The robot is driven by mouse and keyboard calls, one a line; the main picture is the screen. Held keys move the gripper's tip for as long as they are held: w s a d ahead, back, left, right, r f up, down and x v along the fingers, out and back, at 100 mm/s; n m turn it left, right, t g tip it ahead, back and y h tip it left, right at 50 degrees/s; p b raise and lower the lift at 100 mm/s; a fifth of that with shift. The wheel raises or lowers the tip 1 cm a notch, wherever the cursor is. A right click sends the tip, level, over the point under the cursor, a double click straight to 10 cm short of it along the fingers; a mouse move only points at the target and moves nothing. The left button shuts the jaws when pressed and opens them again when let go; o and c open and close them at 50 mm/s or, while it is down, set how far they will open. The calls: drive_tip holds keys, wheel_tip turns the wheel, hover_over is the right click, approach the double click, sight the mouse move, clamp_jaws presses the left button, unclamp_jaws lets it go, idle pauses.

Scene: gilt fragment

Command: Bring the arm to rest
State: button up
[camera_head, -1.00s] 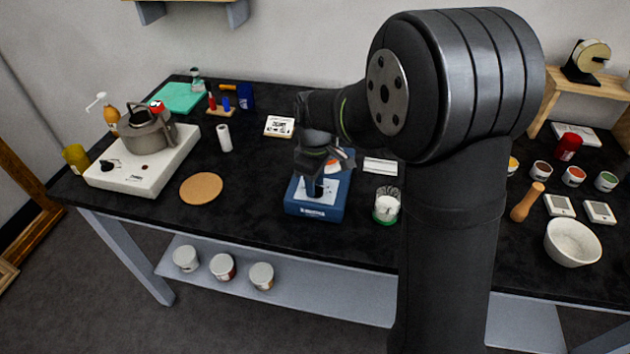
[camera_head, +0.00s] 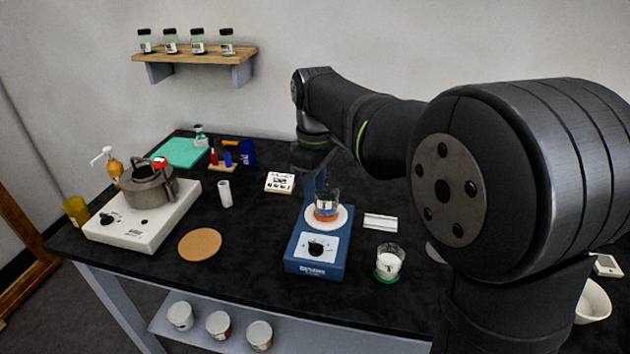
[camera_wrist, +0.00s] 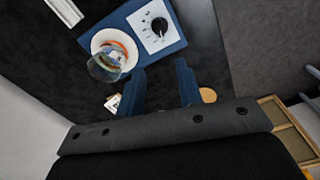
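My gripper (camera_head: 312,182) hangs above and behind the blue hotplate stirrer (camera_head: 295,262), pointing down. In the wrist view its two blue fingers (camera_wrist: 160,75) are spread apart with nothing between them. A glass beaker (camera_head: 328,203) with orange contents stands upright on the stirrer's round white plate. In the wrist view the beaker (camera_wrist: 104,66) is to the left of the fingers and apart from them. The stirrer's black knob (camera_wrist: 159,26) also shows there. My arm reaches in from the right and hides much of the bench's right side.
A white hotplate (camera_head: 135,235) with a grey pot (camera_head: 150,187) stands at left. A cork mat (camera_head: 200,244) lies between it and the stirrer. A jar of white contents (camera_head: 390,260) stands right of the stirrer. A wall shelf (camera_head: 200,56) holds several jars. The black bench (camera_head: 255,225) has clear patches.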

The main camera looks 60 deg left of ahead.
sight(315, 243)
drive_tip(key=shift+r, duration=0.5)
drive_tip(key=shift+f, duration=0.15)
wheel_tip(315, 243, down, 17)
drive_tip(key=shift+f, duration=0.1)
idle(0.7)
drive_tip(key=shift+f, duration=0.2)
drive_tip(key=shift+r+m, duration=0.15)
drive_tip(key=shift+m, duration=0.35)
drive_tip(key=m, duration=0.4)
drive_tip(key=shift+w+m, duration=0.1)
drive_tip(key=shift+m, duration=0.3)
drive_tip(key=shift+a+r, duration=0.1)
drive_tip(key=shift+r, duration=0.25)
wheel_tip(315, 243, up, 13)
idle(1.3)
